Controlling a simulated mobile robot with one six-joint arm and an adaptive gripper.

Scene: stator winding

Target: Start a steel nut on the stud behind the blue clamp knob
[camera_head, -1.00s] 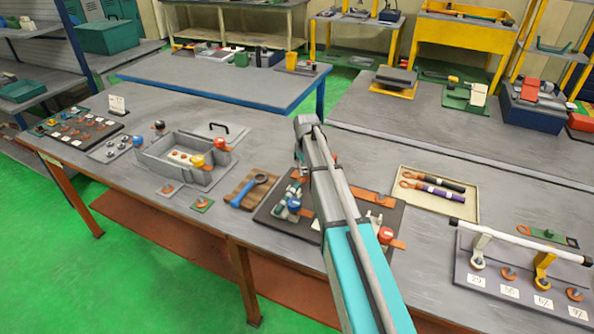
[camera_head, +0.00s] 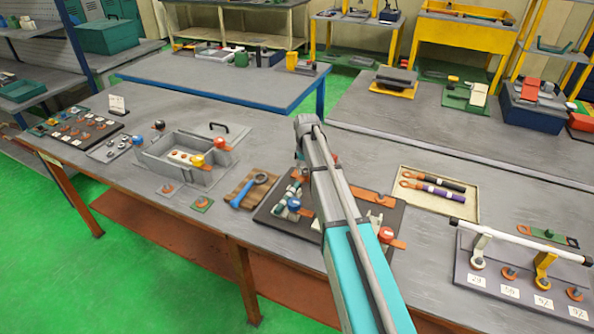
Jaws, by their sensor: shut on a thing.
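The blue clamp knob (camera_head: 294,203) sits on the dark board (camera_head: 268,222) in the middle of the near bench, just left of my arm. Grey and green clamp parts and a copper bar are close around it. The stud behind the knob and any nut there are too small or too covered to make out. My arm rises from the bottom edge and covers the middle of the board. My gripper is hidden behind the arm, so its fingers and anything in them do not show.
A red knob (camera_head: 386,233) is on the board right of my arm. A blue wrench (camera_head: 254,190) lies left of the board. A grey tray (camera_head: 152,161) stands farther left. A cream tray (camera_head: 470,207) and a labelled rack (camera_head: 468,262) are on the right.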

